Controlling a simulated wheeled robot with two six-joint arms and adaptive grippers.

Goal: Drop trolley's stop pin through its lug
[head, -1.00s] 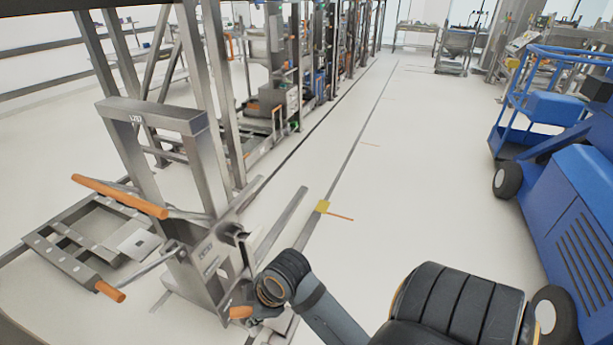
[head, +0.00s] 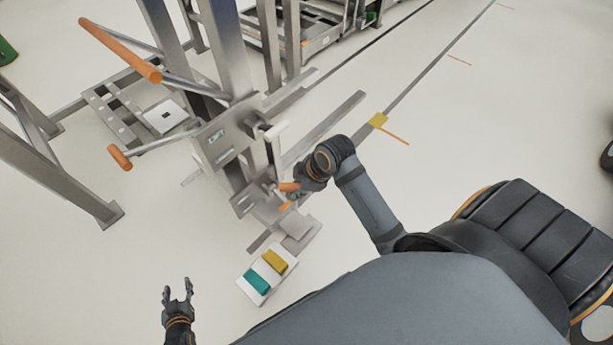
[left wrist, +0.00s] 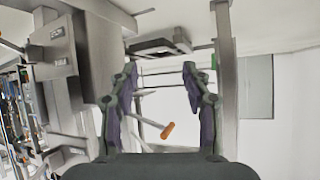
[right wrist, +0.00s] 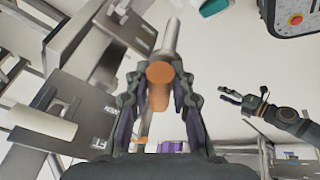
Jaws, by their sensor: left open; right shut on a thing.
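The trolley is a grey steel frame (head: 225,130) with an upright mast, a long orange handle bar (head: 120,50) and an orange-tipped lever (head: 119,157). My right gripper (head: 298,187) is low beside the mast, shut on the orange grip of the stop pin (right wrist: 160,85); its bare metal shank points away from the fingers in the right wrist view. Plates (right wrist: 62,105) stand to the left of the pin there. I cannot tell which part is the lug, or whether the pin is in it. My left gripper (head: 178,292) is open and empty, clear of the trolley.
A white pad with a teal block (head: 257,282) and a yellow block (head: 275,262) lies on the floor at the trolley's foot. Open floor lies around my left gripper.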

